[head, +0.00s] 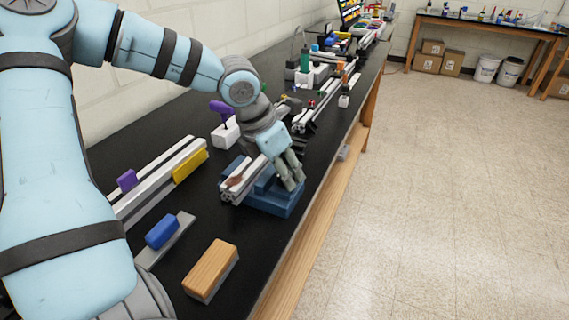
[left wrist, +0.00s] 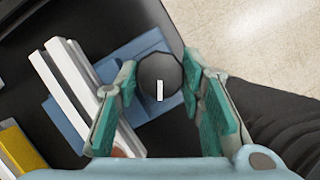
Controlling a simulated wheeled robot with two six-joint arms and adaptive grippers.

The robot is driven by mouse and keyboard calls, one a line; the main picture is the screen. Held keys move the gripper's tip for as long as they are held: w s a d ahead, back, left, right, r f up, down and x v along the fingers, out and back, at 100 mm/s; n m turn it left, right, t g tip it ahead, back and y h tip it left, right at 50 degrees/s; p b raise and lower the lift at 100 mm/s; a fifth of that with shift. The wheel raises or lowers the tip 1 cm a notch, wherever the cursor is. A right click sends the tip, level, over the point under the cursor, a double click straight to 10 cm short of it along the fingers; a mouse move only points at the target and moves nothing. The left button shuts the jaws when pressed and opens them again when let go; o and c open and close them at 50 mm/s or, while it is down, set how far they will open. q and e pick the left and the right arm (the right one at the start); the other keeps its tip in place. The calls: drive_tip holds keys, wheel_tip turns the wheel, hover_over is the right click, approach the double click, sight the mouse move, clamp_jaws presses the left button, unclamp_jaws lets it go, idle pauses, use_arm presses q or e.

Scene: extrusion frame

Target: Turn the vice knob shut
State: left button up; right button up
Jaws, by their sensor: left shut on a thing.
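The blue vice (head: 277,205) sits near the front edge of the black bench, with a light aluminium extrusion (head: 239,186) lying in it. In the left wrist view, the round dark grey vice knob (left wrist: 160,71) has a white mark that runs toward the bottom of the picture. My left gripper (head: 291,176) reaches down over the vice. Its green-padded fingers (left wrist: 159,82) stand on both sides of the knob and are shut on it. In the head view the fingers hide the knob. My right gripper is not in view.
A wooden-backed brush or block (head: 211,266) lies at the bench's near edge. A blue block (head: 162,231), a yellow block (head: 190,165) and a purple-handled tool (head: 221,108) are to the left. More extrusions and tools stand farther along the bench. The floor at right is clear.

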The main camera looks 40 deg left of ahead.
use_arm(q)
drive_tip(key=m+p, duration=0.1)
drive_tip(key=m+h+p, duration=0.1)
drive_tip(key=m+p, duration=0.1)
drive_tip(key=shift+a+r+m+g, duration=0.1)
drive_tip(key=shift+r+m+g, duration=0.1)
drive_tip(key=shift+m+g, duration=0.1)
drive_tip(key=shift+f+m+h+p, duration=0.1)
drive_tip(key=shift+m+h+p, duration=0.4)
drive_tip(key=shift+m, duration=0.4)
drive_tip(key=shift+w+m+g, duration=0.1)
drive_tip(key=shift+m+g, duration=0.2)
drive_tip(key=shift+m, duration=0.2)
drive_tip(key=shift+a+f+m+g+h, duration=0.15)
drive_tip(key=shift+m+g+h, duration=0.15)
drive_tip(key=shift+m, duration=0.6)
drive_tip(key=m+g+b, duration=0.1)
drive_tip(key=m+b, duration=0.1)
drive_tip(key=m, duration=0.2)
drive_tip(key=shift+w+h, duration=0.15)
drive_tip(key=shift+h, duration=0.15)
drive_tip(key=shift+m+g+b, duration=0.85)
drive_tip(key=shift+m+g, duration=0.25)
drive_tip(key=shift+m, duration=1.4)
drive_tip(key=o, duration=1.1)
